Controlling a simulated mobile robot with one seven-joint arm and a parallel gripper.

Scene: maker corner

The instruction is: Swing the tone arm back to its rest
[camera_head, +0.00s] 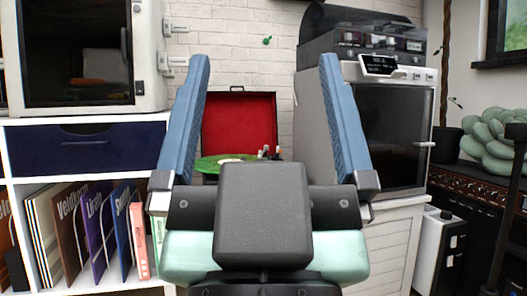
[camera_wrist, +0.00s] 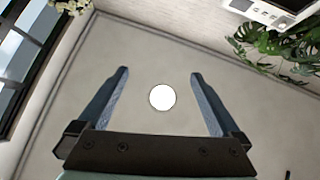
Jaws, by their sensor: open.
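A record player with a raised red-lined lid (camera_head: 239,122) stands against the brick wall in the head view, beyond my gripper. A green record (camera_head: 222,160) lies on it. A small light-coloured part at its right (camera_head: 265,152) looks like the tone arm, but it is too small to tell its position. My gripper (camera_head: 263,75) is raised in front of it, with its two blue fingers wide apart and nothing between them. My gripper (camera_wrist: 159,75) also shows open and empty in the wrist view, which faces the ceiling. The lower part of the player is hidden behind my gripper.
A white shelf with records (camera_head: 85,225) and a dark blue drawer (camera_head: 75,147) stands at the left. A dark-doored white cabinet (camera_head: 393,135) stands close on the right of the player, with a machine (camera_head: 365,38) on top.

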